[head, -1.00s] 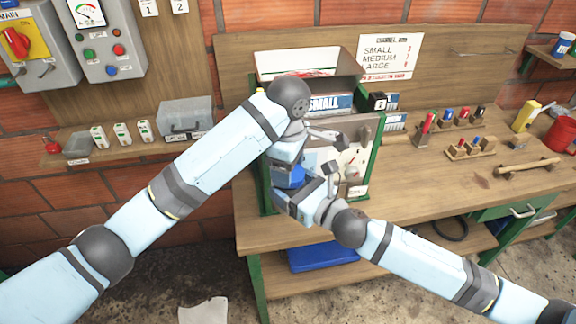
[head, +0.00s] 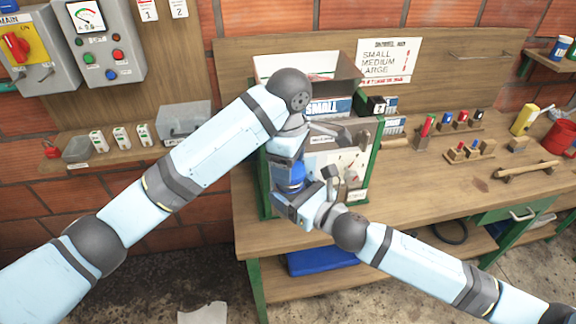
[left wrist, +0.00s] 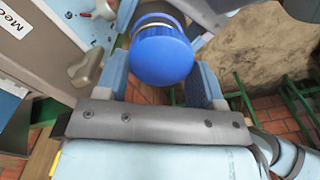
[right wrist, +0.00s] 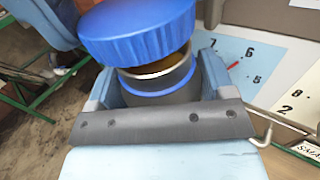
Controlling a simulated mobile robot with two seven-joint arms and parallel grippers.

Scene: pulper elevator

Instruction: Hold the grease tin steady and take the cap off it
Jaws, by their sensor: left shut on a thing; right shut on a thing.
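The grease tin (right wrist: 160,97) is a dark grey can with a blue band and pale rim, held in my right gripper (right wrist: 160,90). The ridged blue cap (right wrist: 140,30) is above it, tilted, with a gap on the right where brown contents show. In the left wrist view the cap (left wrist: 162,55) sits between the fingers of my left gripper (left wrist: 163,85), which is shut on it. In the head view the blue cap (head: 291,174) shows between my left gripper (head: 288,160) above and my right gripper (head: 292,200) below. Arm links partly hide the tin there.
Behind the grippers stands a green-framed board (head: 345,160) on the wooden bench (head: 430,205), close to both hands. Wooden holders with coloured items (head: 465,150) stand to the right. A blue bin (head: 320,260) lies on the shelf below.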

